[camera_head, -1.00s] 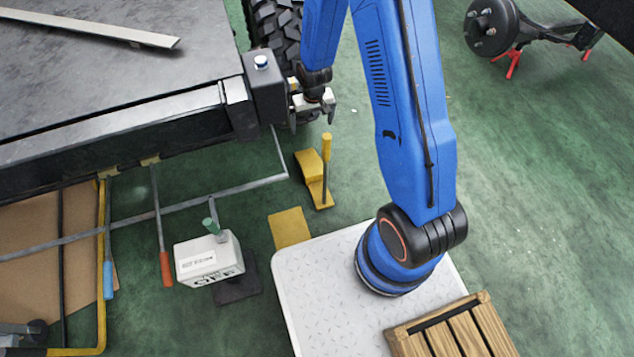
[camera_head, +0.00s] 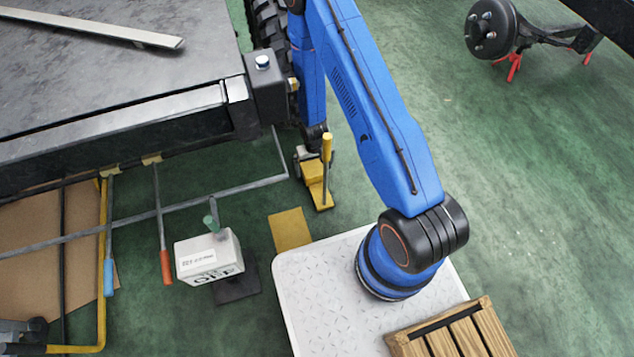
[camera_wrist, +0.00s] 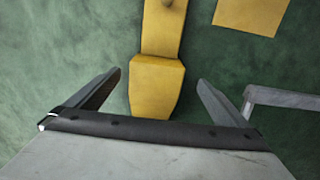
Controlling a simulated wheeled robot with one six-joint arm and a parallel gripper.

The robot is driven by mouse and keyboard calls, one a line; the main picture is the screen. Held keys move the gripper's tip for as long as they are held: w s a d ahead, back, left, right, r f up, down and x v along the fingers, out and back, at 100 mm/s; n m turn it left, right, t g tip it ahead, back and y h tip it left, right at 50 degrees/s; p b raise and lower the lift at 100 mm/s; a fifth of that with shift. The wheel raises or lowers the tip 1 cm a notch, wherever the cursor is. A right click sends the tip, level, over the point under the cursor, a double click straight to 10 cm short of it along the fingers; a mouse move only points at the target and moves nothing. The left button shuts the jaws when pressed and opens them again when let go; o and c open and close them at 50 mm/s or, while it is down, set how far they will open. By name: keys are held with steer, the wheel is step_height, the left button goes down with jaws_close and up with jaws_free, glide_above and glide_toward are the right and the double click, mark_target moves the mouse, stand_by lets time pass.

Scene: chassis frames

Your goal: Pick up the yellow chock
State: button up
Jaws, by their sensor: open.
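My gripper (camera_head: 312,160) is open at the chock's far end in the head view, and the arm partly hides the block there. The fingers do not appear to touch the chock, but their exact height is hard to tell.
A grey metal bar (camera_head: 225,192) runs along the floor left of the chock and shows in the wrist view (camera_wrist: 285,99). A flat yellow plate (camera_head: 290,230) lies nearer. A white box (camera_head: 208,258) stands left. The black chassis (camera_head: 120,125) is close on the left; open floor lies right.

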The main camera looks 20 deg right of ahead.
mark_target(316, 174)
steer(key=f, duration=0.4)
steer(key=shift+s+d+f, duration=0.25)
steer(key=shift+f, duration=0.15)
steer(key=shift+w+f, duration=0.1)
steer(key=shift+f, duration=0.7)
steer(key=shift+c, duration=0.6)
steer(key=c, duration=1.7)
steer(key=shift+r, duration=0.1)
